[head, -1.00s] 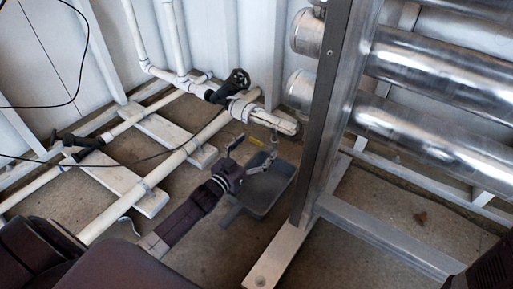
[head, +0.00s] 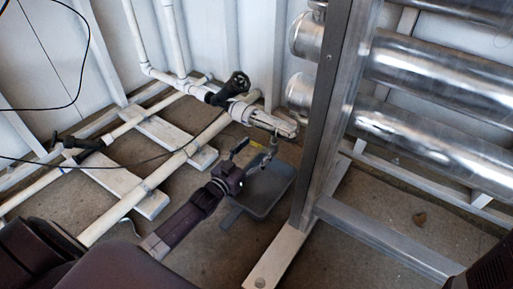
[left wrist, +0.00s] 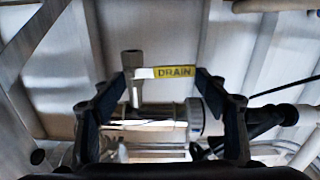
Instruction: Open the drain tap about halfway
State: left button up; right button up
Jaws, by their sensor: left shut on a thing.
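The drain tap sits below the end of the pale pipe (head: 245,111), beside the steel frame; its body is small and partly hidden in the head view. My left gripper (head: 252,150) is at the tap, above a grey tray (head: 275,200) on the floor. In the left wrist view its fingers (left wrist: 165,76) stand either side of the labelled strip and are shut on the tap's handle. The exact contact is hard to see. My right gripper is not in view.
A steel upright (head: 325,110) and large shiny cylinders (head: 440,75) stand to the right. White pipes on pale planks (head: 125,185) run along the left. Floor right of the frame is mostly clear.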

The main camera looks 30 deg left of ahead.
pick_arm(q)
jog(key=shift+f+n+p, duration=0.2)
jog(key=shift+n+p, duration=0.55)
jog(key=shift+n, duration=0.25)
jog(key=shift+d+f+n+p, duration=0.15)
jog(key=shift+f+n, duration=0.25)
jog(key=shift+n, duration=0.75)
jog(key=shift+d+f+n+p, duration=0.15)
jog(key=shift+f+n, duration=0.3)
jog(key=shift+n, duration=0.65)
jog(key=shift+f+n+p, duration=0.25)
jog(key=shift+f+n, duration=0.15)
jog(key=shift+n, duration=0.75)
jog(key=o, duration=1.7)
